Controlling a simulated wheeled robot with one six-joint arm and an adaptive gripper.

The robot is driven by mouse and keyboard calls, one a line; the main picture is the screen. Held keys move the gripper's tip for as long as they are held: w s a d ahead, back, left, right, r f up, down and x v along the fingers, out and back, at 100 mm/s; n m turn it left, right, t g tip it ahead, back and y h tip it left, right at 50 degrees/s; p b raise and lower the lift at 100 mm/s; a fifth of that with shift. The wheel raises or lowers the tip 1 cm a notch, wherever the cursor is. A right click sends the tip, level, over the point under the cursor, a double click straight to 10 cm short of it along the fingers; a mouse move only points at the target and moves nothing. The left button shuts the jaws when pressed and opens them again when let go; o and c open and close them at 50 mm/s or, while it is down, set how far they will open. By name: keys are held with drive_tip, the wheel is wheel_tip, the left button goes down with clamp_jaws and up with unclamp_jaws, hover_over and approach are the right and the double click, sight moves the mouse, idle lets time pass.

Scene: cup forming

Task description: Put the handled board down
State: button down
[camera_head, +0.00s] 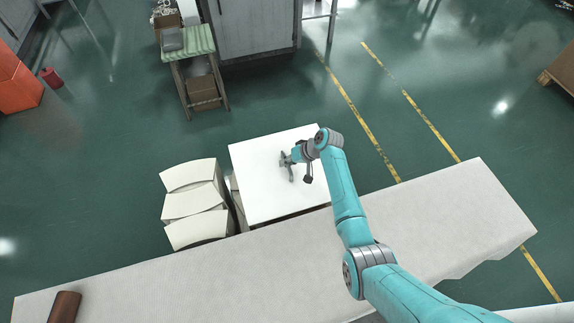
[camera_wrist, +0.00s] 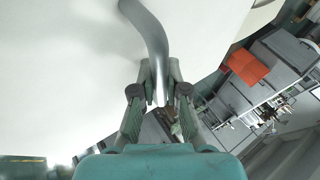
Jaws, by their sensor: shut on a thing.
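The handled board (camera_head: 258,185) is a white, flat, near-square panel with a grey curved handle. In the head view it lies level just beyond the long pale counter. Whether it rests on something or hangs in the air, I cannot tell. My gripper (camera_head: 287,162) is over its upper right part, at the handle. In the wrist view the handle (camera_wrist: 150,32) runs down between the two fingers, and my gripper (camera_wrist: 159,92) is shut on it. The white board face (camera_wrist: 60,75) fills the left of that view. The board's underside is hidden.
The long pale counter (camera_head: 440,220) crosses the foreground, with a brown roll (camera_head: 63,308) at its left end. White curved-top pieces (camera_head: 193,203) stand close left of the board. A small table with a green striped cloth (camera_head: 188,43) is farther back. Green floor lies open to the right.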

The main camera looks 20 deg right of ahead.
drive_tip(key=shift+w+f, duration=0.1)
drive_tip(key=shift+f, duration=0.85)
drive_tip(key=c, duration=1.2)
unclamp_jaws()
drive_tip(key=shift+f, duration=0.15)
drive_tip(key=v, duration=1.2)
